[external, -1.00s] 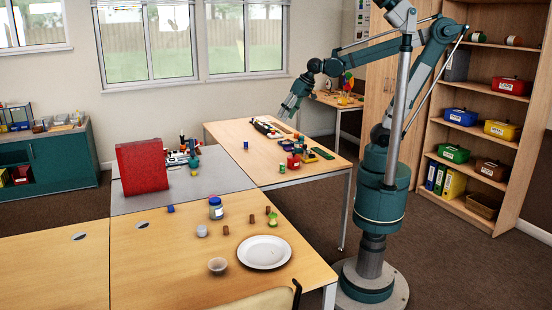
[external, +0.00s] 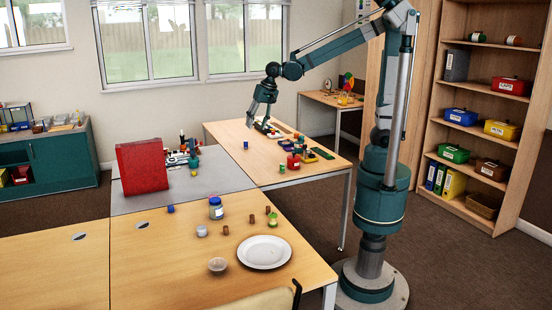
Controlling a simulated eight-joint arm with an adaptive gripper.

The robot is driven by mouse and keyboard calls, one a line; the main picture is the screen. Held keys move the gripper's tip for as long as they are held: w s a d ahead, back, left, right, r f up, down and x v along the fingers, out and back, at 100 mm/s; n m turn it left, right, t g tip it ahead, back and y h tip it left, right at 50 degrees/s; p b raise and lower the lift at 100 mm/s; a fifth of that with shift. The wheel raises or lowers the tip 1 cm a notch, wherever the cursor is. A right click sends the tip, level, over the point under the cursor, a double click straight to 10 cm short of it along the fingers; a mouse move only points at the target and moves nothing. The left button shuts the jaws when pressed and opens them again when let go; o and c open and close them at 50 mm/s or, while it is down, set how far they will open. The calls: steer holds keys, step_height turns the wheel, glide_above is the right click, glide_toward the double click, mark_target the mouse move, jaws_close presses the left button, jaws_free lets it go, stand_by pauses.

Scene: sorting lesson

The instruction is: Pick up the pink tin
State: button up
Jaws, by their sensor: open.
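I cannot clearly make out a pink tin. A small blue item (external: 245,145) stands on the table nearer the camera.
Red, yellow and green items (external: 293,160) crowd the right table's near side. A large red box (external: 142,174) stands on the grey section, with cluttered small things behind it.

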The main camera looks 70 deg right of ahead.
steer(key=w+a+f+m+g, duration=0.2)
steer(key=w+a+f+m, duration=0.2)
steer(key=w+a+f, duration=0.7)
steer(key=m+g, duration=0.1)
steer(key=m, duration=0.3)
glide_above(212, 196)
steer(key=shift+h, duration=0.4)
steer(key=f, duration=0.9)
steer(key=s+f, duration=0.1)
steer(key=f, duration=0.4)
steer(key=shift+a+f+b, duration=0.15)
steer(key=shift+f+b, duration=0.15)
steer(key=shift+b, duration=0.1)
steer(key=shift+a+f, duration=0.2)
steer(key=shift+f, duration=0.05)
steer(key=shift+f, duration=1.3)
steer(key=shift+w, duration=0.1)
steer(key=shift+w+d+f+b, duration=0.1)
steer(key=shift+f+b, duration=0.35)
steer(key=shift+f, duration=0.9)
steer(key=shift+w+d+f+b, duration=0.1)
steer(key=shift+f+b, duration=0.35)
steer(key=shift+f, duration=0.85)
